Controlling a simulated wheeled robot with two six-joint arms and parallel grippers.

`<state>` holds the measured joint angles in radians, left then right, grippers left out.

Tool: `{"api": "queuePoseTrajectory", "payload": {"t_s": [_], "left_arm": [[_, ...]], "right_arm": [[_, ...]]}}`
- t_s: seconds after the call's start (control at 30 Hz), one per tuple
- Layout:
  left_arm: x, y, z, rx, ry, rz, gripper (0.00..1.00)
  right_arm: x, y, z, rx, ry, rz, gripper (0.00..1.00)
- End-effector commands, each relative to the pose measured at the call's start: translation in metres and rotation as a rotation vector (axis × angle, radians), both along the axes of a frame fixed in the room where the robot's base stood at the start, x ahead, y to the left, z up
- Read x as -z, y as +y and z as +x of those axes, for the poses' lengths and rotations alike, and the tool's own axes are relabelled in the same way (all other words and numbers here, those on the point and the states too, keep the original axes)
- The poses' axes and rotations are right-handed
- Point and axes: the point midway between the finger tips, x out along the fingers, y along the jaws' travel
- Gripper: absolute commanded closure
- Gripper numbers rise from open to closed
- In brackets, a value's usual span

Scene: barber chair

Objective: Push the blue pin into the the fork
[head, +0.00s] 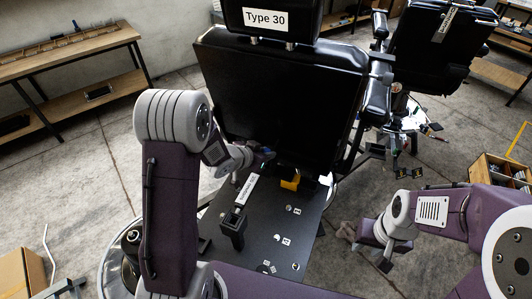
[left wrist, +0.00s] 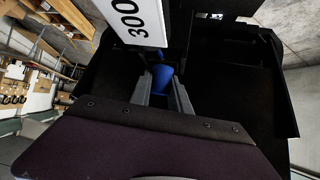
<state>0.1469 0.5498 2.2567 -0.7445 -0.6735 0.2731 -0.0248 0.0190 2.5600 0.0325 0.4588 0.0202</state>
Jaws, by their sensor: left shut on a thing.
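The blue pin (left wrist: 162,78) sits between the fingers of my left gripper (left wrist: 166,88), which is shut on it, in the left wrist view. In the head view my left gripper (head: 262,155) is in front of the lower part of the black chair back (head: 275,100), and the pin is barely visible there. The fork is not clearly distinguishable; dark chair parts lie just beyond the pin in the left wrist view. My right gripper (head: 376,250) hangs low at the right of the head view, away from the chair, and its finger opening is unclear.
A white label (head: 247,189) stands near my left gripper. A second chair (head: 435,45) is behind at the right.

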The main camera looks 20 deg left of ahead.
Motion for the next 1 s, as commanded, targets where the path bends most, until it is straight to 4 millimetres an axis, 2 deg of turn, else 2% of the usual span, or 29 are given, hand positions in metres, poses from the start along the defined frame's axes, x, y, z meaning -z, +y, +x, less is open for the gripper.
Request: {"api": "queuePoseTrajectory", "payload": {"t_s": [0.13,0.17,0.2,0.23,0.53,0.8,1.0], "left_arm": [[0.005,0.0,0.0,0.0,-0.001,0.0,1.0],[0.003,0.0,0.0,0.0,-0.001,0.0,0.69],[0.003,0.0,0.0,0.0,-0.001,0.0,0.58],[0.003,0.0,0.0,0.0,-0.001,0.0,0.52],[-0.001,0.003,-0.006,0.001,0.0,0.0,0.52],[-0.037,0.025,-0.048,-0.005,-0.004,-0.002,0.52],[-0.05,0.032,-0.065,-0.003,-0.003,-0.004,0.52]], "right_arm": [[0.004,0.0,0.0,0.0,0.0,0.0,0.64],[0.003,0.0,0.0,0.0,0.0,0.0,0.64],[0.003,0.0,0.0,0.0,0.0,0.0,0.64],[0.003,0.0,0.0,0.0,0.0,0.0,0.64],[0.004,0.0,0.0,0.0,0.0,0.0,0.64],[0.002,0.0,0.0,0.0,0.0,0.0,0.64],[-0.001,0.0,0.0,0.0,0.0,0.0,0.64]]}}
